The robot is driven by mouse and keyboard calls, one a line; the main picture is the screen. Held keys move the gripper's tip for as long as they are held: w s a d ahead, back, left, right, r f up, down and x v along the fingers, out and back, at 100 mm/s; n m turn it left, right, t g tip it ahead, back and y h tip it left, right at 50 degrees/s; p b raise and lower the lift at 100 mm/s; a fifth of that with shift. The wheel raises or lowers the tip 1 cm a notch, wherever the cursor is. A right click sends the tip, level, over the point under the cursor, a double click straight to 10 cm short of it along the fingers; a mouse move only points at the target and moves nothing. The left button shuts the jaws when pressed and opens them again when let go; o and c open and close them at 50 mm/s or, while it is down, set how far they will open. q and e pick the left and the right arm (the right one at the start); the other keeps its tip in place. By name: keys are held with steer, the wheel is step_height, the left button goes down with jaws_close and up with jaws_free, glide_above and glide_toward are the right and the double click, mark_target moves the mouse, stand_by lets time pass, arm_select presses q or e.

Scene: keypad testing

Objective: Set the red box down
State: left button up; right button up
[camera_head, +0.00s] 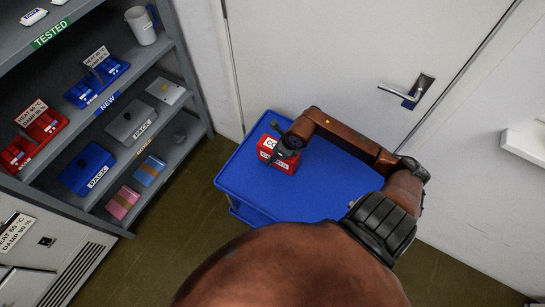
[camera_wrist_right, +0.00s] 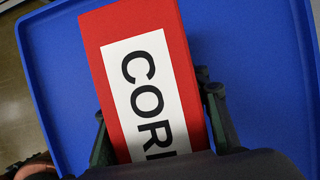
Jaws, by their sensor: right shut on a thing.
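The red box (camera_head: 268,150) has a white label with black letters, partly covered by my arm in the head view. It also shows large in the right wrist view (camera_wrist_right: 100,38), where "COR" can be read. My right gripper (camera_head: 281,147) is shut on the red box, with one finger on each side of it. The box is over the blue top of a cart (camera_head: 310,195). I cannot tell whether its underside touches the top. My left gripper is not in view.
A white door (camera_head: 300,55) with a handle stands behind the cart. The cart top is clear right of the box.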

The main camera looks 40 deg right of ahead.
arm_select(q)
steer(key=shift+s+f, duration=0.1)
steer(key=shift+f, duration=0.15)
arm_select(e)
steer(key=shift+o, duration=0.2)
steer(key=shift+f, duration=0.85)
steer(key=shift+c, duration=0.2)
steer(key=o, duration=1.4)
steer(key=shift+f, duration=0.1)
steer(key=shift+c, duration=0.2)
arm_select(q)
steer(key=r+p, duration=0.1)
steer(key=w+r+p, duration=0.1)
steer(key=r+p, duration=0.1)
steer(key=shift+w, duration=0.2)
arm_select(e)
steer(key=v, duration=1.2)
steer(key=shift+s+d, duration=0.1)
